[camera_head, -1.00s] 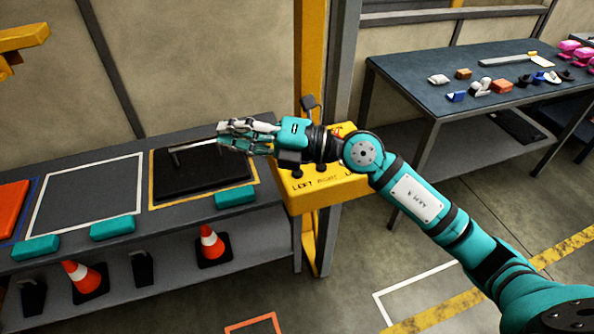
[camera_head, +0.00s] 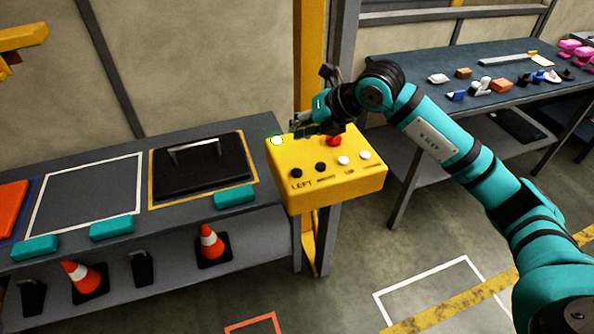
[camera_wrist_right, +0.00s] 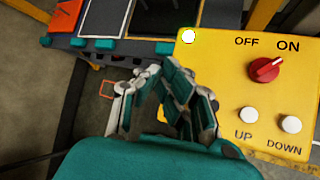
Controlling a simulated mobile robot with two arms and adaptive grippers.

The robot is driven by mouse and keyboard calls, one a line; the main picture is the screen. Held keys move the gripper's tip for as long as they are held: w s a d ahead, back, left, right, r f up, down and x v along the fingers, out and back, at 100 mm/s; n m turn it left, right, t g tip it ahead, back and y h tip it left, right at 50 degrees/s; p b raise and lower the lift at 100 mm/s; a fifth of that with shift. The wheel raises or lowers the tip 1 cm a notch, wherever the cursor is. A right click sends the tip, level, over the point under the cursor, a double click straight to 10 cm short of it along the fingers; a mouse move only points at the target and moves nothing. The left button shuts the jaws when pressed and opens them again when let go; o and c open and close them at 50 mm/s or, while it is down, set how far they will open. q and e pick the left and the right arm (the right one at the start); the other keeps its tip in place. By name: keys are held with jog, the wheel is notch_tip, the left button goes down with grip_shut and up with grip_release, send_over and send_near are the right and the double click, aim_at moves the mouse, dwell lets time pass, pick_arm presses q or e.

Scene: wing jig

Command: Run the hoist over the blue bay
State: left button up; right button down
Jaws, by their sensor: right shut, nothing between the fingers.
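The yellow control box (camera_head: 340,192) stands on a post right of the bench. It has black LEFT (camera_head: 297,173) and RIGHT (camera_head: 321,167) buttons, white UP (camera_wrist_right: 248,115) and DOWN (camera_wrist_right: 291,124) buttons, and a red knob (camera_wrist_right: 265,69) whose pointer is turned toward ON. A round lamp (camera_wrist_right: 188,36) glows white with a green rim. My right gripper (camera_head: 301,125) is shut and empty above the box's far part, near the lamp and knob. Part of the yellow hoist (camera_head: 22,38) shows upper left. The blue-outlined bay (camera_head: 36,190) is at the left edge, partly cut off. My left gripper is not in view.
An orange object (camera_head: 12,209) lies in the blue bay. The white-outlined bay (camera_head: 88,196) is empty; a black handled object (camera_head: 200,166) lies in the yellow-outlined one. Traffic cones (camera_head: 212,243) stand on the lower shelf. A side table (camera_head: 420,95) with small parts is right.

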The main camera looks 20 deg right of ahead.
jog(key=b, duration=0.5)
send_over(299, 169)
notch_tip(299, 169, down, 8)
jog(key=shift+r, duration=0.15)
jog(key=shift+f, duration=0.4)
dwell(0.7)
jog(key=shift+f+b, duration=0.4)
jog(key=shift+b, duration=0.2)
jog(key=shift+f+b, duration=0.4)
jog(key=shift+f, duration=0.05)
dwell(4.8)
